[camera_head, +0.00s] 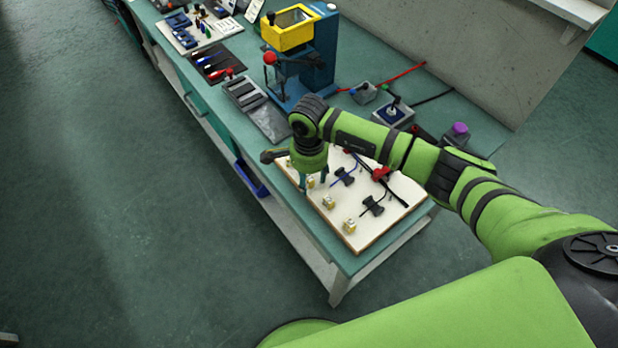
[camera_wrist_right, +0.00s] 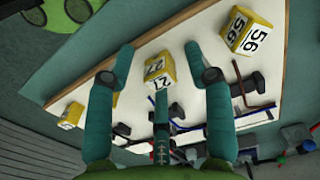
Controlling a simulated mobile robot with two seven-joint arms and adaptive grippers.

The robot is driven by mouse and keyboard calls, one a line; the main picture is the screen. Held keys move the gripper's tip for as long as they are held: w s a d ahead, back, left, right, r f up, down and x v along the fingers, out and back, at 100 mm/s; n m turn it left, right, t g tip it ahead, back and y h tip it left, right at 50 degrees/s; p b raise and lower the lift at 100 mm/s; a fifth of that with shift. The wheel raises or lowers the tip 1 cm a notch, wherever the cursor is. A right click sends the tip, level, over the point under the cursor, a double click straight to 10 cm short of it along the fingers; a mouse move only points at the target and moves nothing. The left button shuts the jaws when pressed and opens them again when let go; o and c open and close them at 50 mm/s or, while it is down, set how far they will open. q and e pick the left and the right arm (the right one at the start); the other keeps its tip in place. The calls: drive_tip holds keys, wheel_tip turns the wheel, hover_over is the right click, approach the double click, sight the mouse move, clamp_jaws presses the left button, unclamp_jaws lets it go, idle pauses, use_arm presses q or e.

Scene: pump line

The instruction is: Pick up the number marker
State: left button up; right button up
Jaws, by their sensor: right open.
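Yellow block-shaped number markers with white faces stand on a white board (camera_head: 366,236). In the right wrist view, a marker reading 27 (camera_wrist_right: 158,72) lies in the gap between the fingers of my right gripper (camera_wrist_right: 165,55). A marker reading 56 (camera_wrist_right: 247,34) stands to its upper right, and another marker (camera_wrist_right: 71,115) is at the lower left. In the head view, my open right gripper (camera_head: 313,184) points down over the board's left part. Two markers (camera_head: 328,202) (camera_head: 350,225) stand in the board's front part. My left gripper is out of view.
Black clips and cables (camera_head: 373,206) lie on the board beside the markers. A blue and yellow press (camera_head: 300,60) stands behind on the green bench (camera_head: 340,254). A grey tray (camera_head: 262,113) and a purple-topped item (camera_head: 459,131) are nearby. The bench edge runs close along the board.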

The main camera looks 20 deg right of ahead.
drive_tip(key=c, duration=1)
drive_tip(key=shift+r, duration=0.1)
